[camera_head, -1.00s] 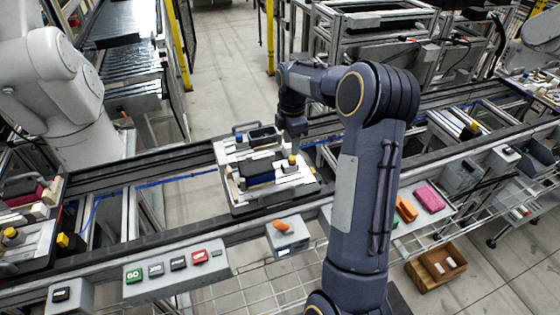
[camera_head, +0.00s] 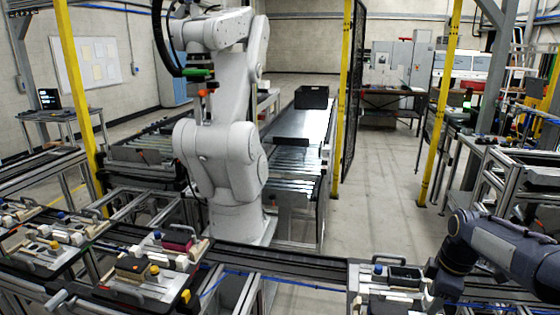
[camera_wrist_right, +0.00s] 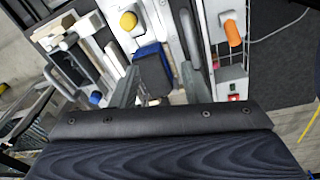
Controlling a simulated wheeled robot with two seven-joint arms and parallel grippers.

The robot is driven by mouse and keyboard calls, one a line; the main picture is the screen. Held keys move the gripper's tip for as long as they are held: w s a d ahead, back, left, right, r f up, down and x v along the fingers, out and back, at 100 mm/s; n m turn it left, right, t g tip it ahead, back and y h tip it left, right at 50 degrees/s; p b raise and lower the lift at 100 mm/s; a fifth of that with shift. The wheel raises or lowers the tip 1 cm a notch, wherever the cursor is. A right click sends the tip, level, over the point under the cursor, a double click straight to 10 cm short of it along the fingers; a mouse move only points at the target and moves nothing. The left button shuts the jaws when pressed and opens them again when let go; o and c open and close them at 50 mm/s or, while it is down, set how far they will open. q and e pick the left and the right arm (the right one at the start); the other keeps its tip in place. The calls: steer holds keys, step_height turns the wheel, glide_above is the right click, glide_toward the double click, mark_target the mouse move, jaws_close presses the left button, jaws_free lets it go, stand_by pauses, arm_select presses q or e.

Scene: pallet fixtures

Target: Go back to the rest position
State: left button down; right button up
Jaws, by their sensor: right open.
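My right arm comes in at the lower right of the head view, with its wrist over the right edge of a pallet fixture (camera_head: 372,302). My right gripper shows in the right wrist view (camera_wrist_right: 157,88); its fingers are apart. A dark block with a blue side (camera_wrist_right: 152,70) shows between and beyond the fingers. I cannot tell how far it is from them, but it is not clamped. A yellow knob (camera_wrist_right: 128,20) and an orange piece (camera_wrist_right: 233,33) show further off. My left gripper is in no view.
A white robot arm (camera_head: 225,150) stands behind the conveyor line. Several loaded pallet fixtures (camera_head: 125,290) sit at the left. A black bin (camera_head: 311,97) is on the roller conveyor behind. Yellow posts (camera_head: 440,100) flank an open floor aisle (camera_head: 375,180).

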steer(key=s+a+r+m+t+y, duration=0.1)
steer(key=s+a+r+m, duration=0.15)
steer(key=s+a, duration=0.25)
steer(key=s+a+r+m+t, duration=0.1)
steer(key=s+a+r+m, duration=0.1)
steer(key=s+a+m, duration=0.3)
steer(key=s+a+f+m+t+y, duration=0.1)
steer(key=s+a+m, duration=0.2)
steer(key=s, duration=0.3)
steer(key=s+a+f+m+t+y, duration=0.1)
steer(key=s+a+f+m, duration=0.1)
steer(key=s+a, duration=0.4)
steer(key=shift+a+f+m+b, duration=0.15)
steer(key=shift+f+m+b, duration=0.1)
steer(key=shift+m+b, duration=0.15)
steer(key=shift+s, duration=0.1)
